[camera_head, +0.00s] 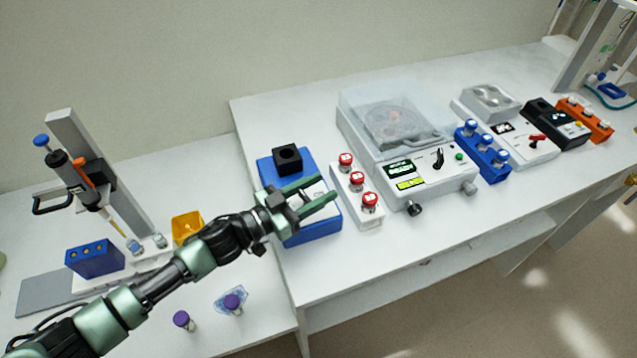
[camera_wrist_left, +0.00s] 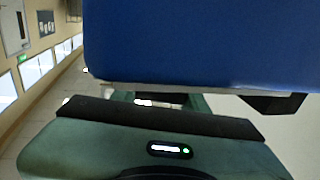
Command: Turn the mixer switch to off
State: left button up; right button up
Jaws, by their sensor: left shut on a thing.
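The mixer (camera_head: 312,235) is a blue box with a black cup holder (camera_head: 287,158) on top, at the left end of the raised bench. My left gripper (camera_head: 318,196) reaches over its front part from the left, with its green fingers either side of a pale panel. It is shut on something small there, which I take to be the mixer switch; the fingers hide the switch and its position. In the left wrist view the mixer's blue body (camera_wrist_left: 200,40) fills the top, close to the dark and green gripper parts. My right gripper is not in view.
A white rack (camera_head: 372,218) with red-capped vials stands just right of the mixer. Beyond it are a centrifuge (camera_head: 445,180) with a clear lid and a blue vial rack (camera_head: 468,148). A pipette stand (camera_head: 85,150) and a yellow box (camera_head: 187,226) are on the lower left bench.

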aim_at(303, 198)
pick_arm(q)
jog(key=shift+w+r+n+t+y, duration=0.1)
jog(key=shift+n+t+y, duration=0.75)
jog(key=shift+t, duration=0.25)
jog(key=shift+w+a+n+t+y, duration=0.2)
jog(key=shift+n+t+y, duration=0.25)
jog(key=shift+n+t, duration=0.15)
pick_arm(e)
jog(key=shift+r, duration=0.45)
pick_arm(q)
jog(key=o, duration=1.4)
jog(key=shift+s+a, duration=0.1)
jog(key=shift+s+a+f, duration=0.2)
jog(key=shift+a, duration=0.05)
jog(key=b+v, duration=0.1)
jog(key=v, duration=0.6)
jog(key=shift+r+b, duration=0.15)
jog(key=shift+b, duration=0.2)
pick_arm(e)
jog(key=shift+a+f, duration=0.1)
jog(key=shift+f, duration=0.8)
